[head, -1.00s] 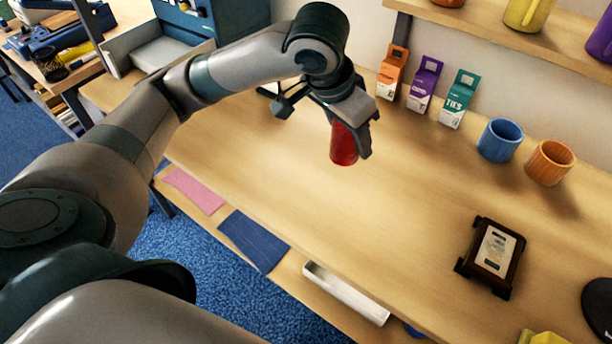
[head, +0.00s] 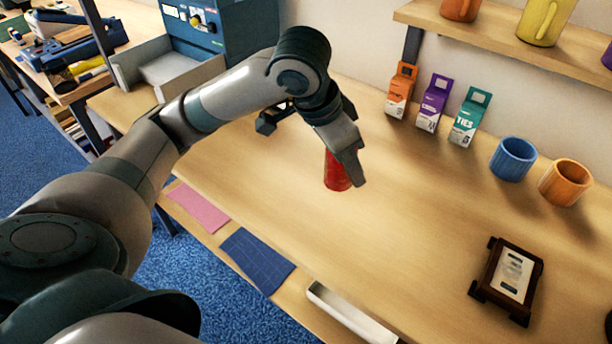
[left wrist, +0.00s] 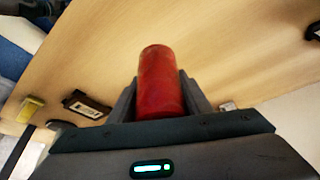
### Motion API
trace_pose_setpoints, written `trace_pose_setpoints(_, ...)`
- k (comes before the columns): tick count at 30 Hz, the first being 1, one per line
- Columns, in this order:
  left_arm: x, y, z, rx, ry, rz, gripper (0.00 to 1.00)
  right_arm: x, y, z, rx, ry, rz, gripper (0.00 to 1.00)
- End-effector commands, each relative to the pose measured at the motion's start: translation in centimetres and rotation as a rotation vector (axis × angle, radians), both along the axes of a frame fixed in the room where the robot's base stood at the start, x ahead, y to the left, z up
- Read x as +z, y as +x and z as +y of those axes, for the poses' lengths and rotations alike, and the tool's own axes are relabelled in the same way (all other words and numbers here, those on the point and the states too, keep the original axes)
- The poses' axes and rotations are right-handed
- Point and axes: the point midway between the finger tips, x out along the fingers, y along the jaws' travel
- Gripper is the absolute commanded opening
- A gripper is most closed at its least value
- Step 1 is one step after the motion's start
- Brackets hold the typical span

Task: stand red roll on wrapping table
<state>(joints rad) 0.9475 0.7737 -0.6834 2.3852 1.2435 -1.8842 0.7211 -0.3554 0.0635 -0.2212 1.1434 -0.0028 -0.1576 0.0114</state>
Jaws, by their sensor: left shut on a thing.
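The red roll (head: 335,172) is a small red cylinder, held roughly upright over the wooden wrapping table (head: 420,230). My left gripper (head: 350,165) is shut on it, and its fingers cover part of the roll in the head view. In the left wrist view the red roll (left wrist: 161,80) sits between the two fingers of the left gripper (left wrist: 160,95), with one end reaching past them. Its lower end is at or close to the tabletop; I cannot tell whether it touches. My right gripper is not in view.
Orange, purple and teal boxes (head: 433,103) stand along the wall. A blue cup (head: 513,158) and an orange cup (head: 565,182) stand to the right, with a dark framed stand (head: 507,280) nearer. A shelf (head: 480,40) overhangs the back. The table's middle is clear.

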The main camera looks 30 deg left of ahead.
Motion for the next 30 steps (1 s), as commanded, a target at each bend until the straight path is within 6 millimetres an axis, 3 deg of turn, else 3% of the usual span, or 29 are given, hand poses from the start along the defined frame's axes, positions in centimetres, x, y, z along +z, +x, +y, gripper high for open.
trace_pose_setpoints(9, -3.7, 1.0, 5.9, 0.008, 0.003, 0.005, 0.16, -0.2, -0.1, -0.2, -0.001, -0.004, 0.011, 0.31)
trace_pose_setpoints(15, -5.4, 1.7, 8.8, 0.006, 0.002, 0.001, 0.16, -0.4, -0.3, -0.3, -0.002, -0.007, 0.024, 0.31)
trace_pose_setpoints(30, -6.0, 2.0, 9.8, 0.001, 0.001, -0.002, 0.16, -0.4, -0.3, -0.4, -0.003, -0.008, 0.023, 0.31)
